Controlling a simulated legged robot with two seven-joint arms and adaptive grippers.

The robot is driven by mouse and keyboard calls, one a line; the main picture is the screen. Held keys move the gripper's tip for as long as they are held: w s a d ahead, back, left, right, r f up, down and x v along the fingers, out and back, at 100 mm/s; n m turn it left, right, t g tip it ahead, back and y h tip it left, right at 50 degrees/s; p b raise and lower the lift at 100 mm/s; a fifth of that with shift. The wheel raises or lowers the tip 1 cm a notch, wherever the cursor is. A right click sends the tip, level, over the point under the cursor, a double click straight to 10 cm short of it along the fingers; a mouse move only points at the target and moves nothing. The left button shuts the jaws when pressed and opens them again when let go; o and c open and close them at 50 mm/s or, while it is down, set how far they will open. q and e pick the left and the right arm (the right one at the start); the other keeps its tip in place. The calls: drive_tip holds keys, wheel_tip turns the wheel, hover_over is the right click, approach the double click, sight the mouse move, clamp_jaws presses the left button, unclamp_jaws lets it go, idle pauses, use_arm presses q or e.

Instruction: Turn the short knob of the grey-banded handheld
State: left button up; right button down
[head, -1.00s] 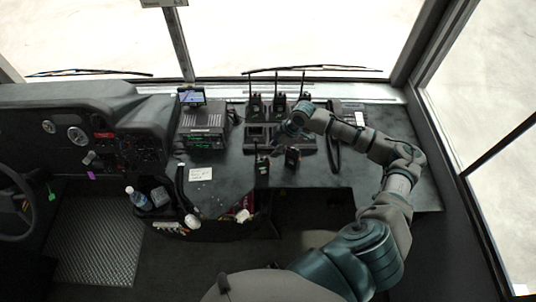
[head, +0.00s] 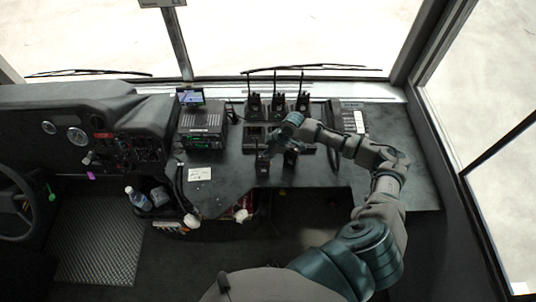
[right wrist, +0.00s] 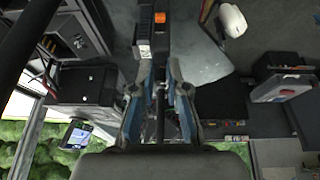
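My right gripper (head: 279,142) hangs over the dashboard, just above two dark handhelds near its front edge. The left one (head: 262,165) and the right one (head: 290,159) show only in part below the gripper. In the right wrist view the gripper (right wrist: 159,70) has its blue-grey fingers apart. A black handheld part with a pale label (right wrist: 144,50) lies near the fingertips, and a dark thin shape shows between the fingers. I cannot make out a grey band or the short knob. My left gripper is in neither view.
Several-slot charger (head: 254,133) lies behind the gripper, with three antenna handhelds (head: 278,104) at the back. A radio box with a small screen (head: 203,125) stands left. A corded handset (head: 335,150) lies right. The dashboard at far right (head: 405,130) is clear.

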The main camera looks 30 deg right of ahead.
drive_tip(key=shift+s+d+f, duration=0.15)
drive_tip(key=shift+d+f, duration=0.05)
drive_tip(key=shift+d, duration=0.15)
drive_tip(key=shift+n+g+p, duration=0.3)
drive_tip(key=shift+n+p, duration=0.1)
drive_tip(key=shift+n, duration=0.1)
drive_tip(key=shift+a+n, duration=0.15)
drive_tip(key=shift+n, duration=0.25)
drive_tip(key=shift+a+n+g, duration=0.15)
drive_tip(key=shift+n+g, duration=0.15)
drive_tip(key=shift+n, duration=0.2)
drive_tip(key=shift+a+n+y, duration=0.15)
drive_tip(key=shift+n+y, duration=0.15)
drive_tip(key=shift+n, duration=0.3)
drive_tip(key=c, duration=1.2)
unclamp_jaws()
drive_tip(key=shift+d+f, duration=0.1)
drive_tip(key=shift+d, duration=0.1)
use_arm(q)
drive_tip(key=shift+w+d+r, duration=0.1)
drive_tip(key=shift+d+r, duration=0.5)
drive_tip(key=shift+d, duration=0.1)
use_arm(e)
drive_tip(key=shift+w+d, duration=0.1)
drive_tip(key=shift+w, duration=0.1)
